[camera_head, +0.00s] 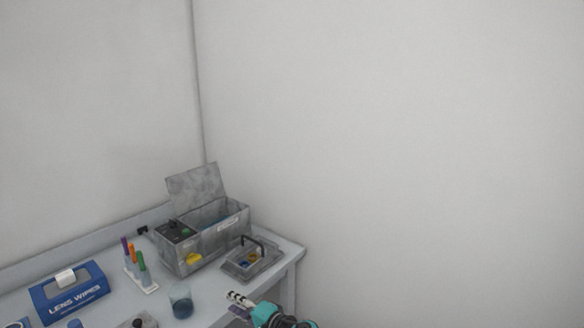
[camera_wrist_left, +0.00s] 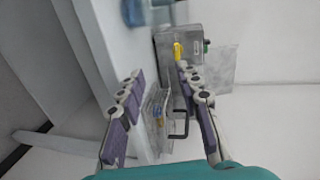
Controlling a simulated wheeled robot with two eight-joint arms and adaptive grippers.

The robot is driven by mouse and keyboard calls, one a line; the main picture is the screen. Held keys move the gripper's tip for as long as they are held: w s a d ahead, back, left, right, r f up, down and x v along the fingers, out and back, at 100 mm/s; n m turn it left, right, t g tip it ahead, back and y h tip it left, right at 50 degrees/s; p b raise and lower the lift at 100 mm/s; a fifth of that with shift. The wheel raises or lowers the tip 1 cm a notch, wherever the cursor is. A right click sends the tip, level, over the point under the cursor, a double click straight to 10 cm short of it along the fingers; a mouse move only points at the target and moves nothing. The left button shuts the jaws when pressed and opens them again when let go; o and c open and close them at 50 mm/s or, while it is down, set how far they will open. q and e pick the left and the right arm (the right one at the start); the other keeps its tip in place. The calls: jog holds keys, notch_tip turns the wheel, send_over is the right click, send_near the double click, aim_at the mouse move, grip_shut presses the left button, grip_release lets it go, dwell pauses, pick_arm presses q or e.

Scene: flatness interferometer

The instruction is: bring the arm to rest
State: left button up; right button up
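My left gripper (camera_head: 240,303) shows at the bottom of the head view, just off the front right edge of the bench. In the left wrist view my left gripper (camera_wrist_left: 160,92) has its two purple-padded fingers spread apart, with nothing between the pads. Beyond the fingers is a small tray with a dark handle (camera_wrist_left: 181,124), apart from them. The same handled tray (camera_head: 238,270) sits on the bench's right end in the head view. My right gripper is in neither view.
A grey box with an open lid (camera_head: 208,253) stands on the bench (camera_head: 110,304), with a yellow part on its front. A marker rack (camera_head: 148,287), a glass beaker (camera_head: 181,303) and a blue lens wipes box (camera_head: 70,293) stand left of it. Right of the bench is clear.

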pick_arm(q)
jog(key=s+a+r+n+g+h, duration=0.1)
jog(key=s+a+g+h, duration=0.15)
jog(key=s+a, duration=0.3)
jog(key=s+d+f+n+h, duration=0.1)
jog(key=s+n+h, duration=0.2)
jog(key=s, duration=0.7)
jog(key=s+d+f+n+h, duration=0.1)
jog(key=s+d+n+h, duration=0.1)
jog(key=s+h, duration=0.4)
jog(key=s, duration=0.5)
jog(key=shift+s+d+n+h, duration=0.2)
jog(key=shift+s+n+h, duration=0.05)
jog(key=shift+n+h, duration=0.15)
